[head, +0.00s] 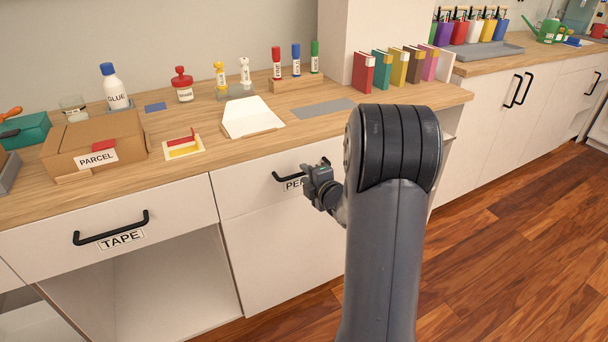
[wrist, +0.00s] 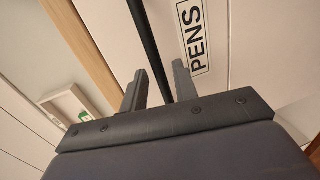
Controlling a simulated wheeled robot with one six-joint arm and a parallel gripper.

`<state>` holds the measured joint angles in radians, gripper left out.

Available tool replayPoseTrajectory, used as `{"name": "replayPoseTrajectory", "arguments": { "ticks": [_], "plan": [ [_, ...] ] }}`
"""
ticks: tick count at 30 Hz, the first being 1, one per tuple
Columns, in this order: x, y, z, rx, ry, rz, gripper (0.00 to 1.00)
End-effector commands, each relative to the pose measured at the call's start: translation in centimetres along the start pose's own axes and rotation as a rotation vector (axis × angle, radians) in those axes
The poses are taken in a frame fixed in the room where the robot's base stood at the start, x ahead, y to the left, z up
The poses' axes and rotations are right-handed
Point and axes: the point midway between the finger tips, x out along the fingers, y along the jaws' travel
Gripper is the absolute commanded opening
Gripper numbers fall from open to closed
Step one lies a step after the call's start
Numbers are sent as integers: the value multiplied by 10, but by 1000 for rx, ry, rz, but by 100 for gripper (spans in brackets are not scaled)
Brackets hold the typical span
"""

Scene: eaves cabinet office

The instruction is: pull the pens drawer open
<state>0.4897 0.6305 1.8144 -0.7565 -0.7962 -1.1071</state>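The pens drawer (head: 240,188) is the white front under the worktop, right of the tape drawer, and looks shut. Its black bar handle (head: 284,178) shows partly; my gripper and arm hide the rest. Its label (head: 292,186) is partly covered, but reads PENS in the wrist view (wrist: 194,40). My gripper (head: 314,172) is at the right part of this handle. In the wrist view my gripper (wrist: 160,85) has its two fingers apart, one on each side of the handle bar (wrist: 150,50). A gap seems to show beside the bar, so the fingers look open around it.
The tape drawer (head: 30,246) has its own handle (head: 110,228), above an open compartment. The worktop (head: 215,150) above holds a parcel box (head: 95,150), a glue bottle (head: 115,90), markers and books. The wooden floor (head: 510,230) at right is clear.

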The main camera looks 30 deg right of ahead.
Motion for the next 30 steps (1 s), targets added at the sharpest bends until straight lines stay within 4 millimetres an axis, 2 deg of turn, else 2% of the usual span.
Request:
{"name": "replayPoseTrajectory", "arguments": {
  "ticks": [6, 15, 25, 30],
  "plan": [
    [19, 0, 0, 1, -1, 0, 28],
    [21, 0, 0, 2, -1, 0, 28],
    [21, 0, 0, 1, -1, 0, 1],
    [21, 0, 0, 1, -1, 0, 0]
  ]
}}
